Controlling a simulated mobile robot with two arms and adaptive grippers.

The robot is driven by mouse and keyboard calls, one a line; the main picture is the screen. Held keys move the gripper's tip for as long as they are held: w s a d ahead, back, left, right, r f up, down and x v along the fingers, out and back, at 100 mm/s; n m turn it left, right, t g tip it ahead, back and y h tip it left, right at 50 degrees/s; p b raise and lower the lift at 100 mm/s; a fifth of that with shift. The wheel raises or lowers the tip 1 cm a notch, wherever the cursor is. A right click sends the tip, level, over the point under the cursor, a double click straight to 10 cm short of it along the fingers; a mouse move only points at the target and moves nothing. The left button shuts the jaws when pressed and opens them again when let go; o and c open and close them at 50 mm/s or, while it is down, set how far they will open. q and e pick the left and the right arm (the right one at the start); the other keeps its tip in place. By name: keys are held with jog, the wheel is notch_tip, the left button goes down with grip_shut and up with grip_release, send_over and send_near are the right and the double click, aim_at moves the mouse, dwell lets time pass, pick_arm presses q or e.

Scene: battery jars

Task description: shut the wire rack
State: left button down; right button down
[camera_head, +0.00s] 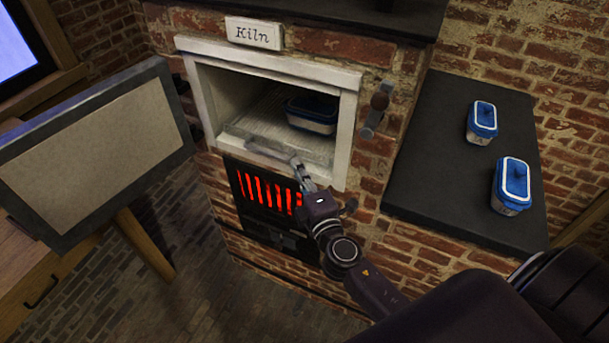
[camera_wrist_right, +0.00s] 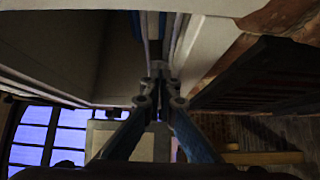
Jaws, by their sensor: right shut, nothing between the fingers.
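The wire rack (camera_head: 258,118) lies inside the white-framed kiln opening. Its front edge seems near the mouth of the opening; I cannot tell exactly how far out it stands. A blue-lidded container (camera_head: 312,110) sits on the rack towards the right. My right gripper (camera_head: 295,162) is shut and empty, at the lower front of the opening, close to the rack's front edge. Whether it touches the rack is unclear. In the right wrist view the closed fingertips (camera_wrist_right: 160,75) point at pale and blue edges. My left gripper is out of view.
The kiln door (camera_head: 95,150) stands open at the left. A glowing red grate (camera_head: 262,190) is below the opening. A latch handle (camera_head: 376,108) is on the right brickwork.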

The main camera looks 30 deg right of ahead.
aim_at(300, 154)
jog(key=shift+w+d, duration=0.1)
jog(key=shift+w, duration=1.15)
jog(key=shift+w+d+f, duration=0.1)
jog(key=shift+w+d, duration=0.75)
jog(key=shift+d, duration=0.3)
jog(key=shift+s, duration=0.15)
